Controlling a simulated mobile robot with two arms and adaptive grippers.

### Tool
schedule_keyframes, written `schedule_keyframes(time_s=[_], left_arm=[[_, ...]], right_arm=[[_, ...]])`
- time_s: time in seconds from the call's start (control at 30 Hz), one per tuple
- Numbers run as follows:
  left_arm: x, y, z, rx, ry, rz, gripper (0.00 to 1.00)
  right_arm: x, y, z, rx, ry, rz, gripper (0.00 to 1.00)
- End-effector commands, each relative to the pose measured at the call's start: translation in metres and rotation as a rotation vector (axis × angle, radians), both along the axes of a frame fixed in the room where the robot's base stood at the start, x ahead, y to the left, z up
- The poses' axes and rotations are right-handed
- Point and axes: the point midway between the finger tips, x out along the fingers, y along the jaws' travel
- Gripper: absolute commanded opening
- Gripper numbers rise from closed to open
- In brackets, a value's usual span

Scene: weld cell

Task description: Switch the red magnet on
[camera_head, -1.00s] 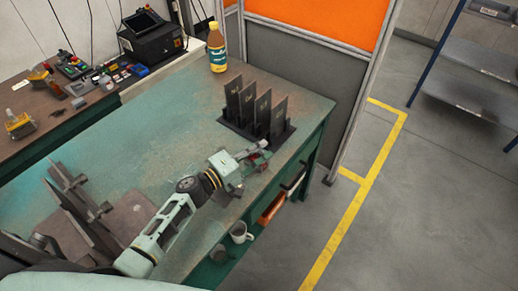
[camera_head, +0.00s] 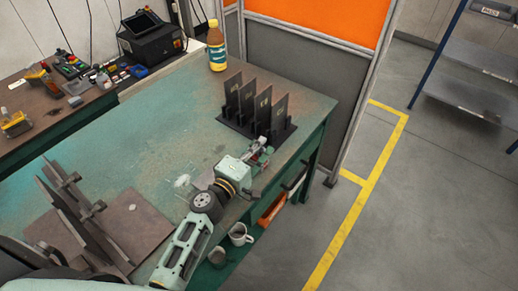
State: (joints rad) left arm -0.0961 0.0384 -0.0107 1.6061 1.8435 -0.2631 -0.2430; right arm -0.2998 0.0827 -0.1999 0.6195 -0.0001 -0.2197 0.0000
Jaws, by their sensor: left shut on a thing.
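My left gripper (camera_head: 260,152) is at the right edge of the green workbench (camera_head: 150,128), just in front of a rack of dark plates. It is shut on a small red thing, which looks like the red magnet (camera_head: 258,163). Only a little red shows between and below the fingers; the gripper hides the rest. I cannot make out the magnet's switch or its setting. My right gripper is not in view.
The black rack with several upright dark plates (camera_head: 248,103) stands right behind the gripper. A bottle (camera_head: 216,50) stands at the back. Brown steel plates (camera_head: 130,225) are at the lower left. A mug (camera_head: 240,234) sits below the bench edge. The bench middle is clear.

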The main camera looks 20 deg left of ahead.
Motion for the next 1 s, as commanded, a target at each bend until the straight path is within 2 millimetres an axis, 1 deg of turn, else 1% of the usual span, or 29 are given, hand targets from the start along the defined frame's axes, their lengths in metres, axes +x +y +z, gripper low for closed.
schedule_keyframes(time_s=[0.17,0.2,0.3,0.57,0.67,0.77,0.87,1.0], left_arm=[[-0.001,-0.001,-0.002,0.001,0.004,-0.003,0.00],[-0.001,-0.001,-0.002,0.001,0.004,-0.003,0.16],[-0.001,-0.001,-0.002,0.001,0.004,-0.003,0.23],[-0.001,0.000,-0.001,0.001,0.002,-0.002,0.23],[-0.005,0.001,-0.002,0.000,0.003,-0.002,0.23],[-0.016,0.004,-0.002,0.000,0.004,-0.002,0.23],[-0.035,0.009,-0.002,-0.001,0.005,0.000,0.23],[-0.065,0.017,-0.002,-0.001,0.005,-0.001,0.23]], right_arm=[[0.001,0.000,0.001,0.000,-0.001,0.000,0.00],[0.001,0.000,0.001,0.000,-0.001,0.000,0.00],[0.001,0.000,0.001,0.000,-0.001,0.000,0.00],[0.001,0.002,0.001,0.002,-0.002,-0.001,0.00],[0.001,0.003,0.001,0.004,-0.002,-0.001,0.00],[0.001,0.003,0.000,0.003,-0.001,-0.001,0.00],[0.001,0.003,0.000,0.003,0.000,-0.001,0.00],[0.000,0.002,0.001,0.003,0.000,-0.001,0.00]])
